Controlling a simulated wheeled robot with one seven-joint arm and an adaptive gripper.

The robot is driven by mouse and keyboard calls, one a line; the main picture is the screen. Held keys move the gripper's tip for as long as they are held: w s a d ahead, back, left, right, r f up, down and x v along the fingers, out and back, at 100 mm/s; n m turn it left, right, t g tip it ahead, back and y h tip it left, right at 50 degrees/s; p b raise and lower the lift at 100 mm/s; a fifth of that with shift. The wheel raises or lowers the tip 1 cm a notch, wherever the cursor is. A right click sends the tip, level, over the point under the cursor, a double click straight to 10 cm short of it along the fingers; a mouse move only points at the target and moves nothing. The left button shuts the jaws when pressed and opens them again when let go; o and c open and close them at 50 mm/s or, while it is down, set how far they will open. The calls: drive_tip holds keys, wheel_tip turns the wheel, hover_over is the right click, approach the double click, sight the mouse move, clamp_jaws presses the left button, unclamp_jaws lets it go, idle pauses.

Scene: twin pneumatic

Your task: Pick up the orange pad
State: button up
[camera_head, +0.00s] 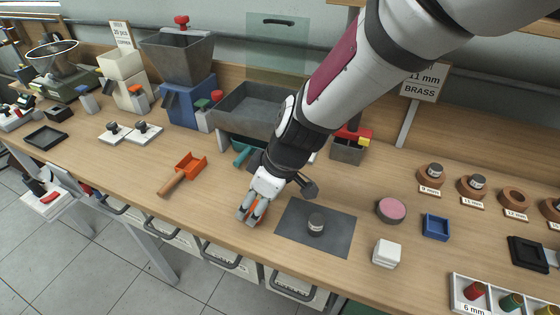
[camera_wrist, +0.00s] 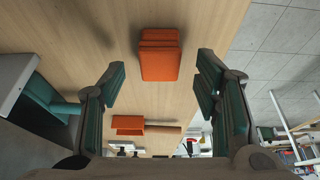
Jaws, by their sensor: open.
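The orange pad (camera_wrist: 160,54) is a small block with layered edges on the wooden bench, near its front edge. In the wrist view it lies in the gap between the two green-padded fingers of my gripper (camera_wrist: 160,82), towards the top of the picture. The fingers are spread wide, with bare bench showing on both sides of the pad, and neither touches it there. In the head view my gripper (camera_head: 249,211) points down over the pad, and its fingers hide most of the orange.
An orange scoop with a wooden handle (camera_head: 187,168) lies to the left. A grey bin (camera_head: 250,105) stands behind. The bench's front edge is close.

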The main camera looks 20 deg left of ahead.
drive_tip(key=shift+x, duration=1.3)
drive_tip(key=c, duration=1.2)
drive_tip(key=shift+r, duration=0.15)
drive_tip(key=shift+c, duration=0.2)
wheel_tip(320, 180, up, 4)
drive_tip(key=shift+w+f, duration=0.1)
drive_tip(key=shift+f, duration=0.15)
drive_tip(key=s+d+b, duration=0.1)
drive_tip(key=s+d, duration=0.3)
drive_tip(key=s, duration=0.3)
drive_tip(key=s+d+r, duration=0.1)
drive_tip(key=s+d, duration=0.3)
drive_tip(key=s, duration=0.3)
drive_tip(key=shift+r+b, duration=0.15)
drive_tip(key=shift+b, duration=0.25)
drive_tip(key=o, duration=0.5)
drive_tip(key=c, duration=0.4)
